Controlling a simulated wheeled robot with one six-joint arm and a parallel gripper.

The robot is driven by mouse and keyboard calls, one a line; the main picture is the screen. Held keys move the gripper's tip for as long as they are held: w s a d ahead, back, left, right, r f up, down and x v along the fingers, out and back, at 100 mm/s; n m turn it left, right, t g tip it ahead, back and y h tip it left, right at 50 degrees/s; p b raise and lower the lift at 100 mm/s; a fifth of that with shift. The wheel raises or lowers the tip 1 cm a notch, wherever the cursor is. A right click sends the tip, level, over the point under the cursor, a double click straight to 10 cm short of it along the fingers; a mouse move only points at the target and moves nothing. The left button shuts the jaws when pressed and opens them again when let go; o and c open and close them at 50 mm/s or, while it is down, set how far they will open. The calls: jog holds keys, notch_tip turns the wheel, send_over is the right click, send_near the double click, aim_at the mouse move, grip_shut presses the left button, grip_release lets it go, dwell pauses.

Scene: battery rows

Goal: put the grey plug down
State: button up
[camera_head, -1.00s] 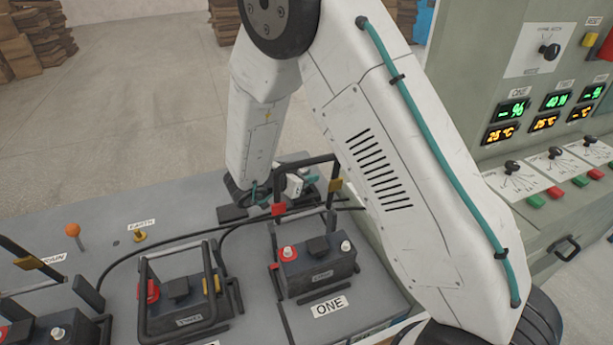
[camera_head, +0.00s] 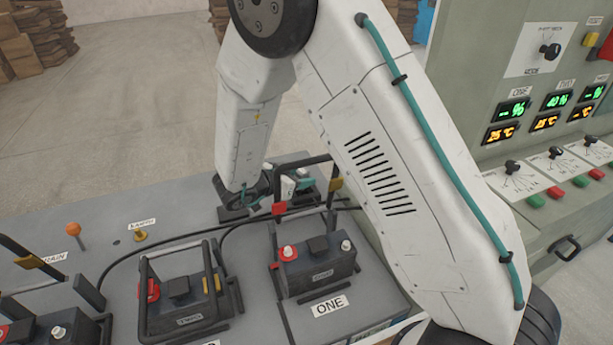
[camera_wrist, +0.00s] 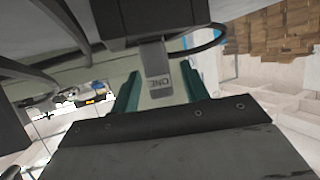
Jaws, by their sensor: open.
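In the wrist view, a grey plug (camera_wrist: 157,65) with an upside-down "ONE" label sits between the two teal fingers of my gripper (camera_wrist: 163,88). Gaps show on both sides of the plug, so the fingers are open around it. Its upper end meets a dark block (camera_wrist: 160,20); whether it is seated there I cannot tell. In the head view, my gripper (camera_head: 290,187) is low over the far part of the bench, behind the battery marked ONE (camera_head: 318,268). That battery's upright handle partly hides it, and the plug is not clear there.
The grey bench (camera_head: 190,220) holds another battery (camera_head: 185,300) to the left of battery ONE, with upright bar handles. A dark cable (camera_head: 150,248) runs across the bench. An orange knob (camera_head: 72,229) stands at the left. A green control cabinet (camera_head: 470,125) stands at the right.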

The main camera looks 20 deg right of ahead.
jog(key=v, duration=0.9)
